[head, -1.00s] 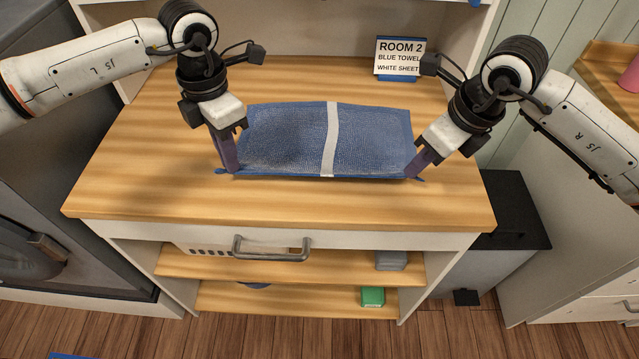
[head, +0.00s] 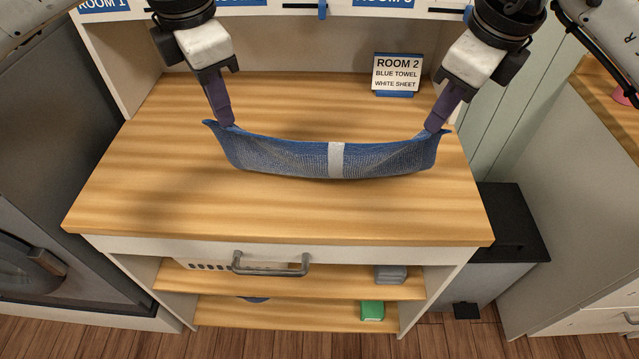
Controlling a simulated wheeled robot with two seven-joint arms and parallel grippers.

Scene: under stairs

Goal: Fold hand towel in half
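The blue hand towel (head: 285,158) with a white stripe hangs between my two grippers above the wooden counter, sagging in the middle. My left gripper (head: 225,120) is shut on its upper left corner. My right gripper (head: 435,126) is shut on its upper right corner. Small corner tips stick out past both grippers. I cannot tell whether the towel's lower edge touches the counter, and its far side is hidden.
The wooden counter (head: 270,215) is otherwise clear in front of and beside the towel. A sign reading "ROOM 2, BLUE TOWEL, WHITE SHEET" (head: 397,73) stands at the back right, near my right gripper. Labelled shelving (head: 270,5) runs above the back.

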